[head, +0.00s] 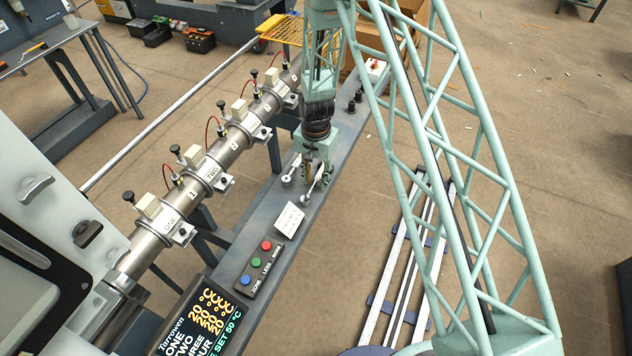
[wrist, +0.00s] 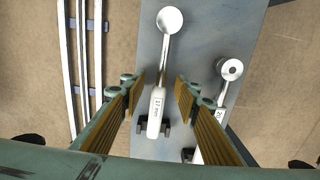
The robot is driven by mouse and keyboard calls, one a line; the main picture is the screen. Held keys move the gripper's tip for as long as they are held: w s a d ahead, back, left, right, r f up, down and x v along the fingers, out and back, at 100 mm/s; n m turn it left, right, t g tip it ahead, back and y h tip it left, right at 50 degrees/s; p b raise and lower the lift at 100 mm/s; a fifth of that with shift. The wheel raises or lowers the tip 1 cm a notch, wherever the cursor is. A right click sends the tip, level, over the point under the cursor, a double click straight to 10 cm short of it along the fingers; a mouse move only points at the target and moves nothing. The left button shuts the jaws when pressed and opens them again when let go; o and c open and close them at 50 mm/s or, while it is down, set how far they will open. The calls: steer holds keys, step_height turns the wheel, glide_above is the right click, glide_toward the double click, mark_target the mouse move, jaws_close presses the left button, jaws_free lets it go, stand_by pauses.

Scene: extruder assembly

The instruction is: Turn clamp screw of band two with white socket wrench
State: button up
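Band two (head: 213,175), marked TWO, wraps the steel barrel, and its clamp bracket (head: 222,186) faces the bench. Two pale socket wrenches lie on the bench in black holders. In the wrist view, one wrench (wrist: 157,104) with a white, labelled handle and round head lies between my fingers. The other wrench (wrist: 220,110) lies to the right, outside them. My gripper (wrist: 160,84) is open, with a finger on each side of the first wrench and gaps visible. In the head view my gripper (head: 319,160) is over the bench beside the wrenches, partly hiding them.
A button box (head: 262,267), a white card (head: 289,218) and a temperature display (head: 200,320) are on the near bench. Other bands, black knobs and red cables line the barrel (head: 150,240). Floor rails (head: 405,270) run right of the bench.

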mark_target(316, 179)
steer(key=shift+c, duration=0.2)
jaws_close()
steer(key=shift+r, duration=0.15)
stand_by(0.3)
steer(key=shift+r+p, duration=0.3)
steer(key=shift+r, duration=1.35)
steer(key=s+d+r, duration=0.1)
steer(key=s+d, duration=0.3)
steer(key=s, duration=1.1)
steer(key=shift+s+d+r, duration=0.2)
